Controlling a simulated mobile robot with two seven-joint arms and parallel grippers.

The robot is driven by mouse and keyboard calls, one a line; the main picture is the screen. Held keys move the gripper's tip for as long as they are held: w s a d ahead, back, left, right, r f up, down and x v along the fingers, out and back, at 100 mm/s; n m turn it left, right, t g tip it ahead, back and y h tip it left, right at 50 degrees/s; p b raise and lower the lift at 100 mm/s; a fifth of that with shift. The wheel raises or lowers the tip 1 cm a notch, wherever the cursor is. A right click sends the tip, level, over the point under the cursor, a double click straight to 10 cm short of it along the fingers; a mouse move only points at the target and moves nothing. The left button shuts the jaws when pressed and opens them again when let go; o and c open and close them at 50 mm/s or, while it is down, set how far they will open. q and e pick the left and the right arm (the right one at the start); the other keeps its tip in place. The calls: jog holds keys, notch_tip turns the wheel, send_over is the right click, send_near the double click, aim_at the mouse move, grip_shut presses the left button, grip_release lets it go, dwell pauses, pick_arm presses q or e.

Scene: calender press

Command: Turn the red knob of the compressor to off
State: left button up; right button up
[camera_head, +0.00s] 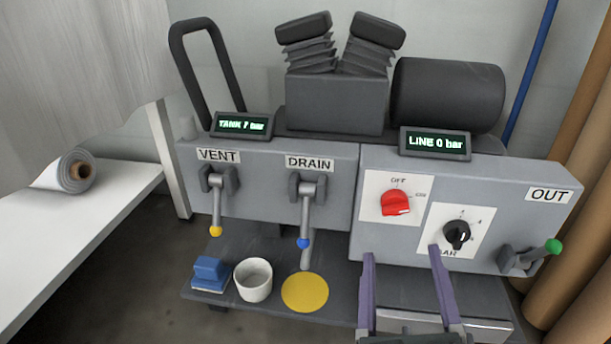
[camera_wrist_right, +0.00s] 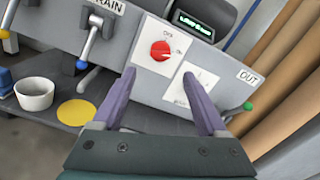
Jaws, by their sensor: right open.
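The compressor's red knob (camera_head: 395,203) sits on a white plate on the grey front panel, with OFF printed above it and ON at its upper right. Its pale mark appears to point right, towards the ON side. It also shows in the right wrist view (camera_wrist_right: 160,51), beyond the fingertips. My right gripper (camera_head: 403,254) is open and empty, below and in front of the red knob, apart from it. Its two purple fingers (camera_wrist_right: 158,74) are spread wide in the wrist view. My left gripper is not in view.
A black knob (camera_head: 457,234) is close to the right finger. A green-tipped OUT lever (camera_head: 553,246) is farther right. VENT (camera_head: 215,231) and DRAIN (camera_head: 303,242) levers hang at left. A white cup (camera_head: 253,280) and blue block (camera_head: 210,272) stand on the shelf. Brown rolls (camera_head: 570,220) stand at right.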

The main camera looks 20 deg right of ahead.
aim_at(396, 215)
jog(key=b+x, duration=0.2)
jog(key=x, duration=0.6)
jog(key=shift+w, duration=0.15)
jog(key=shift+d, duration=0.1)
jog(key=shift+c, duration=0.3)
grip_shut()
